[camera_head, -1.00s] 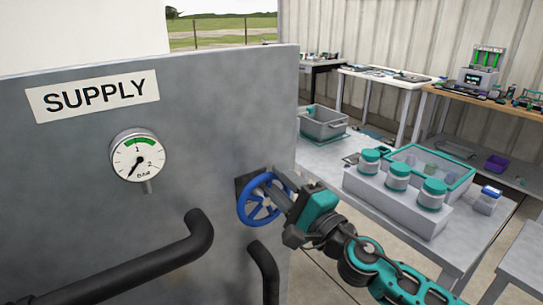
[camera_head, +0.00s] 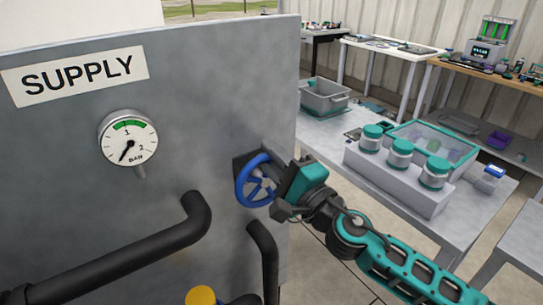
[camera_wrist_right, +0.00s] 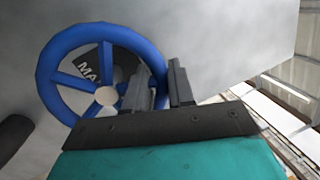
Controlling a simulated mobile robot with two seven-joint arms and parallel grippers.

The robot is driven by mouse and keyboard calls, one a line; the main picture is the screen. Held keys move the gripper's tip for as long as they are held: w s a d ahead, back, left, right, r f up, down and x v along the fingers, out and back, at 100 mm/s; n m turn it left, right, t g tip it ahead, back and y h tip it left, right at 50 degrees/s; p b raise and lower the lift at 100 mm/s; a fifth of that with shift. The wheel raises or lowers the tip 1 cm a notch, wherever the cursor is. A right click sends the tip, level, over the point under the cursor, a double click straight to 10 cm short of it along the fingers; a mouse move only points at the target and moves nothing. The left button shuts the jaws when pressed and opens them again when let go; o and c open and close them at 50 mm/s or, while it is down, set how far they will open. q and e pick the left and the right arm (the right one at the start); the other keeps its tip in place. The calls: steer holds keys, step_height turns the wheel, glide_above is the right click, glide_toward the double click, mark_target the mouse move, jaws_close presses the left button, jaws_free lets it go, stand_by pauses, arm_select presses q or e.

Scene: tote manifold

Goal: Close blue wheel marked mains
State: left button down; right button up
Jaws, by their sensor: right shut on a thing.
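The blue wheel (camera_head: 254,181) is mounted on the grey panel near its right edge in the head view. In the right wrist view the blue wheel (camera_wrist_right: 52,72) shows its spokes, with a dark plate behind it reading "MA", the rest hidden. My right gripper (camera_head: 273,188) is at the wheel's right side. Its two fingers (camera_wrist_right: 166,88) straddle the right part of the rim and are shut on it. The gauge (camera_head: 128,140) on the panel has its needle pointing to the lower left, below 1. My left gripper is not in view.
The grey panel (camera_head: 60,190) carries a SUPPLY label (camera_head: 76,78). Black pipes (camera_head: 120,255) stick out below the wheel, and a yellow round part (camera_head: 201,295) shows at the bottom. A table with a white block of teal-lidded jars (camera_head: 400,180) stands to the right.

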jaws_close()
steer(key=shift+w+d+m, duration=0.2)
steer(key=shift+d+m, duration=0.05)
steer(key=shift+m, duration=0.35)
